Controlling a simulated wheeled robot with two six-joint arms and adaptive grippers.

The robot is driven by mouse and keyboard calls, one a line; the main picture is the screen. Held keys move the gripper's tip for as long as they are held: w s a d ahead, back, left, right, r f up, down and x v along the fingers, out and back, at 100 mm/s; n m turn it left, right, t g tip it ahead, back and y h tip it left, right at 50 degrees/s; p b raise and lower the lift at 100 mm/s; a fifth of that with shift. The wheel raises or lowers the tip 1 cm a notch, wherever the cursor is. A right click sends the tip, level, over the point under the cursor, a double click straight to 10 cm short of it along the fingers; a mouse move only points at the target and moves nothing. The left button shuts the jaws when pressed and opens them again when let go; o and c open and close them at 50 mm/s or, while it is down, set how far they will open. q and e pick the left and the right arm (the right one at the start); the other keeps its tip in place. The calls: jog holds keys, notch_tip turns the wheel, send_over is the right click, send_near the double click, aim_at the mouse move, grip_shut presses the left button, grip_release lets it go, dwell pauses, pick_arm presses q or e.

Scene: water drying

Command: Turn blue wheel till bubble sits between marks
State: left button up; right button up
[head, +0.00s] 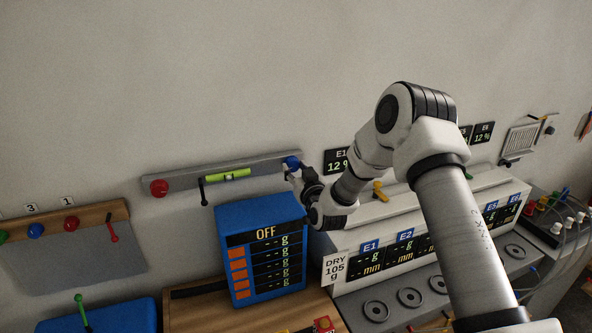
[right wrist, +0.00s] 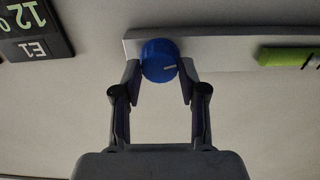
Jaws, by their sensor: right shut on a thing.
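The blue wheel (head: 292,161) is at the right end of a long grey wall bar (head: 267,167). In the right wrist view the blue wheel (right wrist: 159,61) has a pale line on its face. My right gripper (head: 296,171) is shut on it, with one finger at each side; the fingers show in the right wrist view (right wrist: 159,75). A yellow-green bubble level (head: 228,175) is on the bar. Its bubble and marks are too small to read. Part of the level shows in the right wrist view (right wrist: 285,57). My left gripper is not in view.
A red wheel (head: 159,188) is at the bar's left end, and a black lever (head: 202,190) hangs near the level. A blue box (head: 262,210) reading OFF stands below. A white machine (head: 400,208) with displays stands behind my right arm.

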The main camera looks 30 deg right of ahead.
jog(key=shift+f+m+b, duration=0.2)
jog(key=shift+m+b, duration=0.2)
jog(key=shift+b, duration=0.5)
jog(key=shift+r, duration=0.25)
jog(key=o, duration=1.1)
jog(key=shift+o, duration=0.2)
jog(key=v, duration=1.2)
jog(key=shift+f, duration=0.15)
